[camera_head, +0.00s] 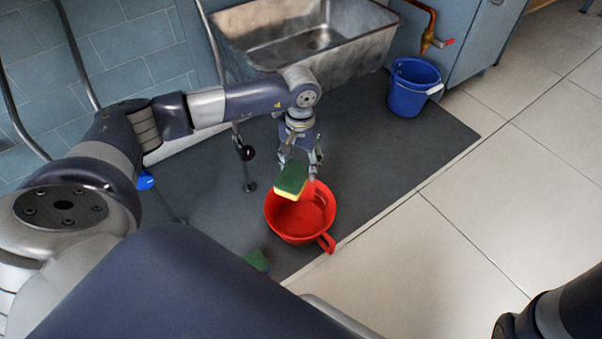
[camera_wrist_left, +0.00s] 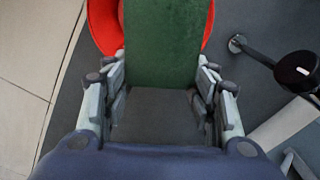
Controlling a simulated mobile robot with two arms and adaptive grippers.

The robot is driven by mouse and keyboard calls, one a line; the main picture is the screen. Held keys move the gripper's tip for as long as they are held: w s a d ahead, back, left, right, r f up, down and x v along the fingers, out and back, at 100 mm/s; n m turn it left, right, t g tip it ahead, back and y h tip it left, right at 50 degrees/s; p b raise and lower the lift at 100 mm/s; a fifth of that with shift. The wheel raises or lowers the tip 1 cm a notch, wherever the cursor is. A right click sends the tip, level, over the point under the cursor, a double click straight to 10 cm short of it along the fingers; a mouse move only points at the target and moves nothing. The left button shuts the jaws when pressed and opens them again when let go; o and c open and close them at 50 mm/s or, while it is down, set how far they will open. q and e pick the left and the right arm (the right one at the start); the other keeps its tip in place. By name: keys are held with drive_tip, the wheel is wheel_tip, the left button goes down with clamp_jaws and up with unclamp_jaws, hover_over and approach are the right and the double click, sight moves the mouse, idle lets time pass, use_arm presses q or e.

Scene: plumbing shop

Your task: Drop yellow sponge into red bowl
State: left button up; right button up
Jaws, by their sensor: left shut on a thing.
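The yellow sponge (camera_head: 291,181) has a green top layer and a yellow side. My left gripper (camera_head: 300,162) is shut on it and holds it over the far left part of the red bowl (camera_head: 317,231). In the left wrist view the sponge's green face (camera_wrist_left: 162,45) shows between the fingers of the left gripper (camera_wrist_left: 160,85), with the red bowl (camera_wrist_left: 104,28) behind it. The bowl has a handle pointing to the lower right and stands on the dark mat. My right gripper is not in view.
The dark mat (camera_head: 400,155) lies on pale floor tiles. A metal sink (camera_head: 310,40) is at the back and a blue bucket (camera_head: 408,92) stands at the back right. Another green object (camera_head: 257,260) lies left of the bowl, partly hidden by my body.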

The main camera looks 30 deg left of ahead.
use_arm(q)
wheel_tip(320, 180, down, 5)
drive_tip(key=b, duration=0.3)
drive_tip(key=shift+f+b, duration=0.2)
drive_tip(key=shift+b, duration=0.15)
drive_tip(key=o, duration=0.8)
drive_tip(key=shift+o, duration=0.2)
wheel_tip(320, 180, up, 12)
